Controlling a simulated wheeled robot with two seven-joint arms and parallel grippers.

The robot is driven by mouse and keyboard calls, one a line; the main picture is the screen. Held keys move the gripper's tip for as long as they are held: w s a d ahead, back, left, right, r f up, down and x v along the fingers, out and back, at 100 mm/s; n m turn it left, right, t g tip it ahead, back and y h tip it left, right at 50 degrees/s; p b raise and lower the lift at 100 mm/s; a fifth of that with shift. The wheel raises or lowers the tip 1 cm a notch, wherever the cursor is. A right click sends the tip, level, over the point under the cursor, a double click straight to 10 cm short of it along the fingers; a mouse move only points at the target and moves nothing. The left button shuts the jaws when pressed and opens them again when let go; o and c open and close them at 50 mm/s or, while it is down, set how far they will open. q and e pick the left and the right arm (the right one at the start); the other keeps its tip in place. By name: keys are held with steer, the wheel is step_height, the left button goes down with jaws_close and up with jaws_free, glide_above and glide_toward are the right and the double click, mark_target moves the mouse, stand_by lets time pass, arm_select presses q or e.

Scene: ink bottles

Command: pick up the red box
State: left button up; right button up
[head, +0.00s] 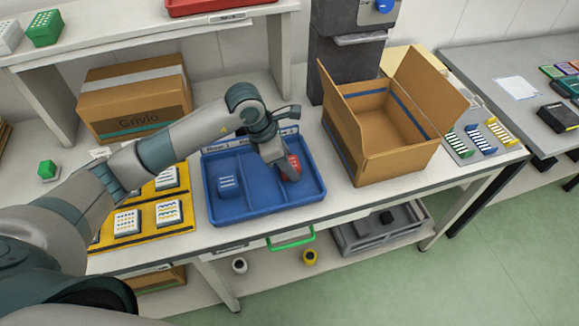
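The red box (291,168) is in the right part of the blue tray (264,209), partly hidden by my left gripper. It has pale markings on it. My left gripper (284,170) points down into the tray right at the red box. I cannot tell whether its fingers are open or shut on the box, or whether the box is off the tray floor. A blue box (228,187) with white markings sits in the left part of the tray. My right gripper is not in view.
An open cardboard box (396,150) stands right of the tray. A yellow mat (185,222) with several white boxes lies to the left. A closed carton (133,106) stands behind, under a shelf with a red tray (215,5). A dark machine (342,60) stands behind.

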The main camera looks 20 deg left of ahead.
mark_target(296, 161)
arm_select(q)
steer(key=shift+r, duration=0.1)
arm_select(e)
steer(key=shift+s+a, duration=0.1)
